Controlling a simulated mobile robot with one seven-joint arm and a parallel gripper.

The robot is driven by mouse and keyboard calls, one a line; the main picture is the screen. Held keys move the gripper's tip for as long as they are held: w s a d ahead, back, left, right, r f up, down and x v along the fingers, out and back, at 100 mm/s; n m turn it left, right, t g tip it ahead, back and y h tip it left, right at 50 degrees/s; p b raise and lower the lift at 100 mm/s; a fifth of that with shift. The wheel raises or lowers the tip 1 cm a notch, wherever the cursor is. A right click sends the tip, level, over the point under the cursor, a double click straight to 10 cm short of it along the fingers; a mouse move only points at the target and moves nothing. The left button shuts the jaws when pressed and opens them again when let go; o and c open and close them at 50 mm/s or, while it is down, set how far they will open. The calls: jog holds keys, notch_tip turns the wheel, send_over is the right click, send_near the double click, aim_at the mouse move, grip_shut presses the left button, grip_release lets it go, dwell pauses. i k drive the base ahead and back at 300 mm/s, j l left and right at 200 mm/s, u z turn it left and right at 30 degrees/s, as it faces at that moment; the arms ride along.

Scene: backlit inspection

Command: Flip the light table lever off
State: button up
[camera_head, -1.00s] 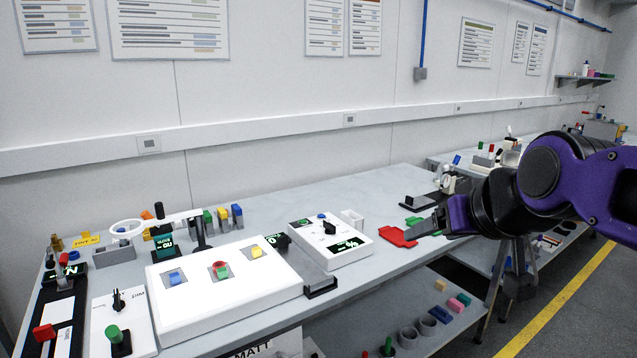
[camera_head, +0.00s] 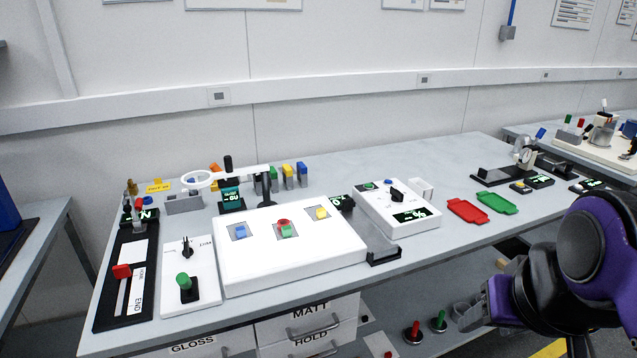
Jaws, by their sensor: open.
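The light table (camera_head: 255,264) is a bright white box left of centre, its top glowing. A blue, a red-and-green and a yellow piece sit in grey squares on it. Just left of it is a white control plate (camera_head: 203,297) with a black knob (camera_head: 187,247) and a green-topped lever (camera_head: 184,281) on a dark base. The lever looks roughly upright; its exact setting is hard to read. My gripper (camera_head: 468,317) is at the lower right, beyond the table's front edge, far from the lever. It is open and partly hard to make out against the shelf below.
Left of the plate is a black slide panel (camera_head: 109,306) with a red handle. A ring magnifier (camera_head: 198,180) stands behind the light table. Right are a white meter box (camera_head: 415,229), a red tray (camera_head: 467,210) and a green tray (camera_head: 497,203). Drawers are below.

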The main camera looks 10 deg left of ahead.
aim_at(182, 280)
jog(key=k+j, duration=0.1)
jog(key=j, duration=0.3)
jog(key=j+z, duration=0.1)
jog(key=j, duration=0.3)
jog(key=k+j, duration=0.15)
jog(key=j, duration=0.2)
jog(key=k+j+z, duration=0.1)
jog(key=j, duration=0.3)
jog(key=k+j, duration=0.1)
jog(key=j, duration=0.3)
jog(key=k+j+z, duration=0.1)
jog(key=j, duration=0.25)
jog(key=k+j, duration=0.15)
jog(key=j, duration=0.25)
jog(key=k+j+z, duration=0.1)
jog(key=j, duration=0.25)
jog(key=k+j+z, duration=0.15)
